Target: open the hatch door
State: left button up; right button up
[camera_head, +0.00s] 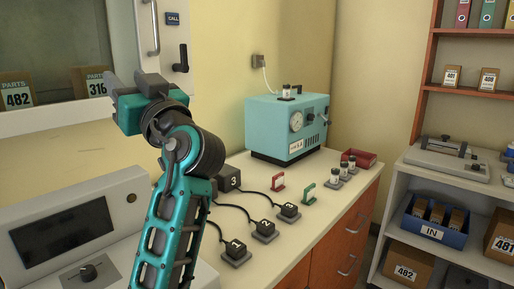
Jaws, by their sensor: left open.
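The hatch door (145,60) is at the upper left, with a dark window area (50,40) beside its pale right-hand frame. A vertical metal bar handle (153,27) is on that frame. A black lever (183,57) is just to the right, below a blue CALL sign (173,18). My left gripper (111,84) is in front of the hatch's lower right part, below and left of the bar handle, apart from the handle and lever. It is open, and nothing shows between its fingers. The wrist partly hides its jaws and the hatch's lower edge. My right gripper is out of view.
Boxes marked PARTS 482 (17,91) and 316 (91,82) show in the hatch window. A grey console (110,215) stands below. The counter (245,165) holds several small wired black blocks and a teal machine (286,125). A shelf (450,205) stands right.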

aim_at(21, 121)
jog(key=k+j, duration=0.7)
jog(key=j, duration=0.2)
jog(key=k+j, duration=0.35)
jog(key=j, duration=0.15)
